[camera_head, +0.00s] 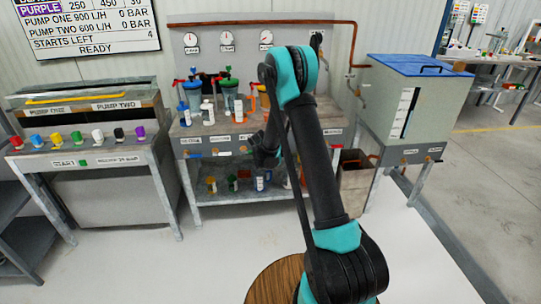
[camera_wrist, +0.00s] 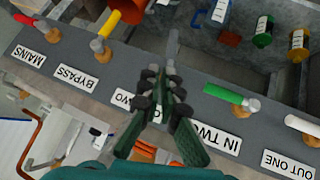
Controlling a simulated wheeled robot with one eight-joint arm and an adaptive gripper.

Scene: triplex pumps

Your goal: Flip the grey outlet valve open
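In the wrist view, a grey lever (camera_wrist: 173,45) stands out from the dark valve panel (camera_wrist: 72,58), just beyond my fingertips. My gripper (camera_wrist: 161,78) is over the panel with its dark fingertips close together at the lever's near end. A narrow gap shows between the fingers, with part of a label in it. I cannot tell whether the fingertips touch the lever. The lever's base and part of its label, which reads "TWO" (camera_wrist: 124,99), are hidden by the fingers. In the head view my arm covers part of the bench (camera_head: 225,127), and my gripper (camera_head: 262,158) is small and dark there.
Nearby levers are red (camera_wrist: 24,20), yellow (camera_wrist: 106,24), green (camera_wrist: 224,94) and white (camera_wrist: 302,125). Labels read MAINS, BYPASS, IN TWO and OUT ONE. Several small bottles stand below the panel. A grey tank (camera_head: 408,105) stands right of the bench; pale floor lies in front.

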